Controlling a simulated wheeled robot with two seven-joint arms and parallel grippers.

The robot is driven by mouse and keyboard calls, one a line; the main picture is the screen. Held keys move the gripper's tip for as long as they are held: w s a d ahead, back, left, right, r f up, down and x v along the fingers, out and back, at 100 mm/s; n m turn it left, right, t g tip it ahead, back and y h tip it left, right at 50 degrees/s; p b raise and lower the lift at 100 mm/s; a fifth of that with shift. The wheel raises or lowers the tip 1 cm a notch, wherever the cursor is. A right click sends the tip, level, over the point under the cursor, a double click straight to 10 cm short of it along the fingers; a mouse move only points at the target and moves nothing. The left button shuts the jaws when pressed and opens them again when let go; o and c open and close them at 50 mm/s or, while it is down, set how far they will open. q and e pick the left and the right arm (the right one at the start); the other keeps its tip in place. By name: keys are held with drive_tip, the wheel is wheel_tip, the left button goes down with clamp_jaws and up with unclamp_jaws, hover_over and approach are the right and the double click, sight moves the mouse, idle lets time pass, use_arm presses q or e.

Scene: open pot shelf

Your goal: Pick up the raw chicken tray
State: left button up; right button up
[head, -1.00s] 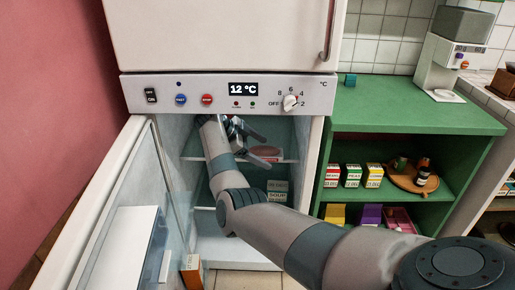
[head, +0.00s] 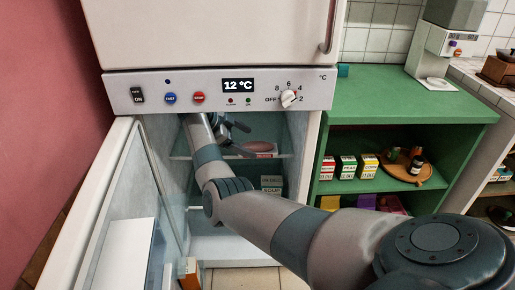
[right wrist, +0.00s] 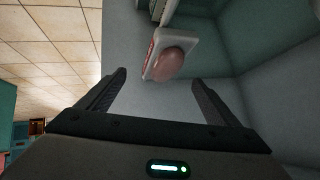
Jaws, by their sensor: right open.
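The raw chicken tray, a white tray with a pink lump of meat (right wrist: 169,62), lies ahead of the fingertips in the right wrist view, apart from them. In the head view, a pink and white tray (head: 262,148), likely the same one, sits on the fridge's upper shelf, partly hidden by my gripper. My right gripper (head: 246,140) is inside the open fridge, left of that tray. It is open and empty, with its two fingers spread in the right wrist view (right wrist: 159,78). My left gripper is not in view.
The open fridge door (head: 108,215) stands at left. Labelled boxes (head: 271,185) are on a lower fridge level. An orange box (head: 191,273) is at the door's foot. A green shelf unit (head: 415,108) with small boxes and a round wooden tray stands at right.

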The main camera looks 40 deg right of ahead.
sight(255, 144)
drive_tip(key=shift+x, duration=0.8)
drive_tip(key=shift+w+x, duration=0.15)
drive_tip(key=shift+x, duration=1.15)
drive_tip(key=shift+w+x, duration=0.2)
drive_tip(key=shift+x, duration=1.05)
drive_tip(key=shift+f, duration=0.1)
drive_tip(key=c, duration=1.7)
